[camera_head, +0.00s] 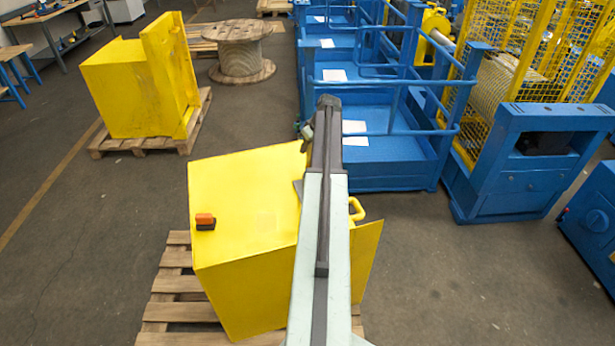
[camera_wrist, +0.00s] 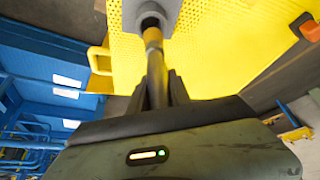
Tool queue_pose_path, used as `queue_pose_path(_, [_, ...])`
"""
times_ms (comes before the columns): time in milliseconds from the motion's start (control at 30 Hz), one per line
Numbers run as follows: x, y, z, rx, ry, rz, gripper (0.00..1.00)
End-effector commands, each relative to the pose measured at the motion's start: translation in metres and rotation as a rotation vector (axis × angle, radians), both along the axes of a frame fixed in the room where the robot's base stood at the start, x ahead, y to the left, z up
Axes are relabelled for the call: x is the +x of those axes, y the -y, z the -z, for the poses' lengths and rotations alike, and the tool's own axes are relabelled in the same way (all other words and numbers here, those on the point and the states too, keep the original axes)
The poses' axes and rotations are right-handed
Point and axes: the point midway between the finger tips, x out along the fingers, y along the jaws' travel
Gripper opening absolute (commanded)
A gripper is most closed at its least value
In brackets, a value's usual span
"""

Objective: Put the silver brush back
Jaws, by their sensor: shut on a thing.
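In the wrist view my gripper (camera_wrist: 158,90) is shut on the dark handle of a brush-like tool (camera_wrist: 152,62), which I take for the silver brush. The handle has an orange-yellow band and points away from me. Its far end meets a grey round part (camera_wrist: 150,16) over the yellow surface. I cannot tell whether this is the brush's own head or a holder, or whether they touch. In the head view my arm hides the gripper and the tool. A small grey edge (camera_head: 298,188) shows beside the arm over the yellow box (camera_head: 245,210).
An orange and black block (camera_head: 205,221) lies on the yellow box, at its left. The box stands on a pallet (camera_head: 165,310) and has a yellow handle (camera_head: 357,209) at right. Blue railed platforms (camera_head: 385,150) stand beyond.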

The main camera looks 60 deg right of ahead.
Motion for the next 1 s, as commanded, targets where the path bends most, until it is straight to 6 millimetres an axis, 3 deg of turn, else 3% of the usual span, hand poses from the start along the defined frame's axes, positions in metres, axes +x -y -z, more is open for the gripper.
queue_pose_path(33, [0.0, 0.0, 0.021, 0.0, 0.0, 0.0, 0.0])
queue_pose_path(200, [0.0, 0.0, 0.052, 0.0, 0.0, 0.0, 0.0])
queue_pose_path(367, [-0.001, 0.001, 0.05, 0.0, 0.0, 0.001, 0.0])
queue_pose_path(633, [-0.001, 0.001, 0.09, 0.0, 0.0, 0.001, 0.0])
queue_pose_path(1000, [-0.002, 0.001, 0.09, 0.0, 0.0, 0.002, 0.0])
